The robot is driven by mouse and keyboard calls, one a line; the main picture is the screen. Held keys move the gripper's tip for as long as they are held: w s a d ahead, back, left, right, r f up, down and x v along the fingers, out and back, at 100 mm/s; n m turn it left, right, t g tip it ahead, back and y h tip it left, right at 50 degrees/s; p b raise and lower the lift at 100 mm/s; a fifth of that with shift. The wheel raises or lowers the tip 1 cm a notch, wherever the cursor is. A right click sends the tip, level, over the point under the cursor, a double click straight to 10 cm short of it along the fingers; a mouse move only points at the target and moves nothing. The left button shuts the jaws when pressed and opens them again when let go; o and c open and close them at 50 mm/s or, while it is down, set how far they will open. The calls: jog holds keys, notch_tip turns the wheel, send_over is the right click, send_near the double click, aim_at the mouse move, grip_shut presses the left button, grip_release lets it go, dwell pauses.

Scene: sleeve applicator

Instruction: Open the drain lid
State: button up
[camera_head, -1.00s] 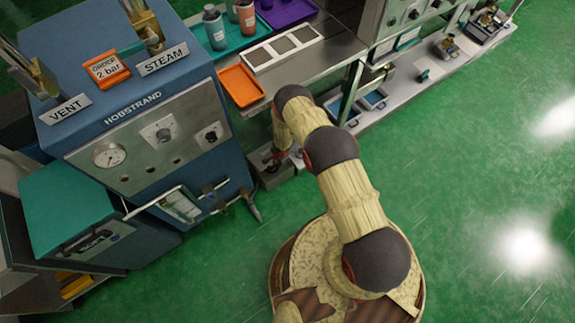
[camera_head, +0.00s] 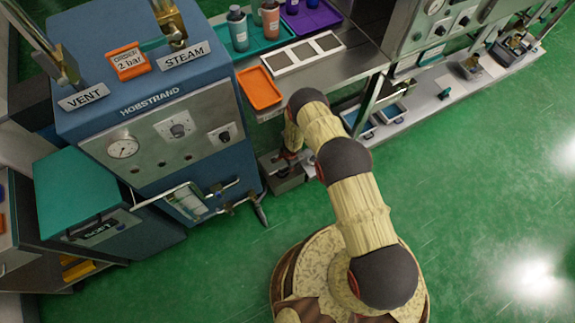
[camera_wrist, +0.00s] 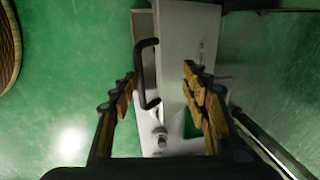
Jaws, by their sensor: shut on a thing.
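A low grey metal box (camera_head: 284,185) stands on the floor at the foot of the bench in the head view. My gripper (camera_head: 290,158) reaches down to it, partly hidden by my arm. In the wrist view, a light grey lid panel (camera_wrist: 187,50) carries a black bent handle (camera_wrist: 141,72). My gripper (camera_wrist: 158,85) has its two fingers on either side of the handle and the panel's lower part, and is shut on the handle. The exact contact is hard to see. How far the lid is tilted I cannot tell.
The blue steam cabinet (camera_head: 155,120) with pipes and a valve (camera_head: 230,200) stands left of the box. The bench (camera_head: 345,65) with an orange tray (camera_head: 259,88) overhangs behind. A teal-topped unit (camera_head: 85,195) is at far left. Green floor (camera_head: 480,190) is free at right.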

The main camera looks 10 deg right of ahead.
jog(key=shift+w+a+r, duration=0.25)
jog(key=shift+w+r, duration=0.05)
jog(key=shift+w, duration=0.1)
jog(key=s+d+r, duration=0.1)
jog(key=s+r, duration=0.2)
jog(key=r, duration=0.8)
jog(key=shift+d, duration=0.15)
dwell(0.5)
